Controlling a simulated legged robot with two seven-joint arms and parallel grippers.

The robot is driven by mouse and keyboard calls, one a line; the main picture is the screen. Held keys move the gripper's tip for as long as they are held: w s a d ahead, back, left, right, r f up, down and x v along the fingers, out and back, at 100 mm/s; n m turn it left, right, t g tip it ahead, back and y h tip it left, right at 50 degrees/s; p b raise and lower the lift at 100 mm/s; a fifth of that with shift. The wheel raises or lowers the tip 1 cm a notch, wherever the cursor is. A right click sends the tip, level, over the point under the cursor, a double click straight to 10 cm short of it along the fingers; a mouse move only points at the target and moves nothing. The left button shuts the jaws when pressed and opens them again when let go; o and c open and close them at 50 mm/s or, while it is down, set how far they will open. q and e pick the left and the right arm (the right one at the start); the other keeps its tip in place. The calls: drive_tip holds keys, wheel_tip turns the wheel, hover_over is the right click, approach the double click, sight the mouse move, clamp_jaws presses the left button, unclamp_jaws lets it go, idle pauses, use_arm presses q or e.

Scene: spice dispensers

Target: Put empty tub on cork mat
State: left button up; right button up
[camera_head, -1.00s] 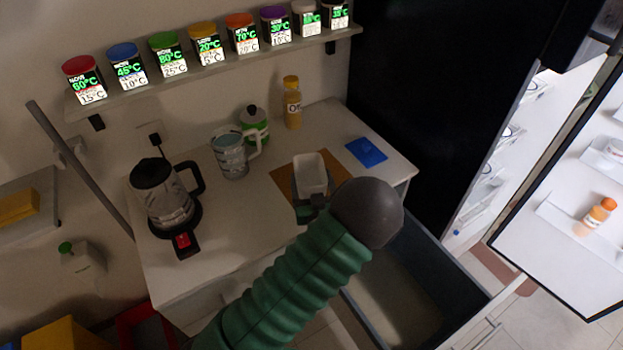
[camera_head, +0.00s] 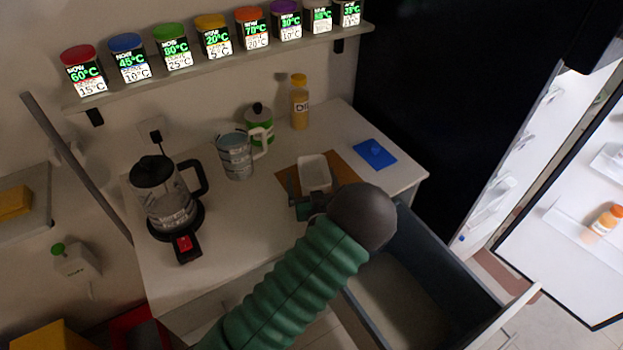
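The empty tub (camera_head: 314,169) is a small white open container, upright over the brown cork mat (camera_head: 347,164) on the white counter. Mat shows on both sides of the tub. My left gripper (camera_head: 311,184) is at the tub's near side, its dark fingers spread apart; a finger shows beside the tub's left side. My green sleeved arm and dark round wrist hide part of the mat and gripper. I cannot tell whether the fingers touch the tub. My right gripper is out of view.
A blue pad (camera_head: 375,153) lies right of the mat. A mug (camera_head: 235,157), green-labelled jar (camera_head: 259,122), yellow bottle (camera_head: 299,104) and kettle (camera_head: 166,200) stand on the counter. An open drawer (camera_head: 455,265) juts out below. A shelf of spice dispensers (camera_head: 215,62) hangs above.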

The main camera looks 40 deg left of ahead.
use_arm(q)
drive_tip(key=shift+w+d, duration=0.1)
drive_tip(key=shift+d, duration=0.35)
drive_tip(key=v, duration=1.1)
drive_tip(key=shift+s+d, duration=0.2)
drive_tip(key=shift+d, duration=0.05)
drive_tip(key=shift+d, duration=0.15)
